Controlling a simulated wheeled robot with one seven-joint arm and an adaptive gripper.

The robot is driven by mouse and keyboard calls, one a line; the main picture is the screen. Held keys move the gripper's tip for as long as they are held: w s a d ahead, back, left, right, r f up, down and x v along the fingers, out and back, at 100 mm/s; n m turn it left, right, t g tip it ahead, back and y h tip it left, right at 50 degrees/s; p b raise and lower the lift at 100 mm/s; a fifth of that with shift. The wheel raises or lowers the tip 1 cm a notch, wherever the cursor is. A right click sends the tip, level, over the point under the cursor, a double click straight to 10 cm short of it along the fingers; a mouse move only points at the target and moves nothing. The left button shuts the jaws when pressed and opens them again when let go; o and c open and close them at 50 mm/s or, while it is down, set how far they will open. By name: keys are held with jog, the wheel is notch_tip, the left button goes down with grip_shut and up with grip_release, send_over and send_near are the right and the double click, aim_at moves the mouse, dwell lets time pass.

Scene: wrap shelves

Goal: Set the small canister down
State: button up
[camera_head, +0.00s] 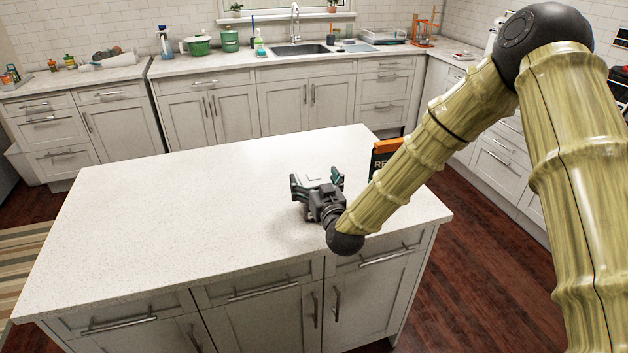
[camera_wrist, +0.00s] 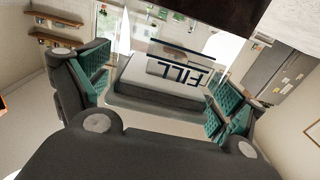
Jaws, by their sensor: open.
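The small canister shows as a pale, dark-edged body marked "FILL" in the wrist view (camera_wrist: 158,76), between the teal finger pads. In the head view a pale top (camera_head: 313,181), likely the same canister, shows between the fingers, low over the white island counter (camera_head: 190,205). My gripper (camera_head: 317,179) is open around it, and the open fingers also show in the wrist view (camera_wrist: 160,88). The canister's underside is hidden, so I cannot tell for certain whether it touches the counter. Contact with the finger pads is also unclear.
A black and orange item with lettering (camera_head: 383,154) is at the island's back right edge, partly hidden by my arm. The island's left side is clear. Back counters hold green pots (camera_head: 198,45), a sink (camera_head: 300,49) and bottles.

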jog(key=shift+r, duration=0.15)
jog(key=b+v, duration=0.3)
jog(key=v, duration=0.9)
jog(key=s+d+f+g+h, duration=0.1)
jog(key=s+d+f+g, duration=0.2)
jog(key=f, duration=0.6)
jog(key=s+d+f+m+g, duration=0.1)
jog(key=s+f+g, duration=0.1)
jog(key=s+f, duration=0.45)
jog(key=s+d+f+g+h, duration=0.1)
jog(key=s+d+f+g, duration=0.15)
jog(key=f, duration=0.75)
jog(key=s+d+f+m+g+h, duration=0.1)
jog(key=s+d+f+g, duration=0.2)
jog(key=s, duration=0.6)
jog(key=s+d+f+m+g+h, duration=0.1)
jog(key=s+d+f+g, duration=0.2)
jog(key=s+d+f, duration=0.2)
jog(key=s+d+f+m+g+h, duration=0.1)
jog(key=s+d+f+g, duration=0.2)
jog(key=s+f, duration=0.4)
jog(key=s+d, duration=0.1)
jog(key=s, duration=0.6)
jog(key=shift+d+f+g+h, duration=0.2)
jog(key=shift+g+h, duration=0.1)
jog(key=shift+g, duration=0.05)
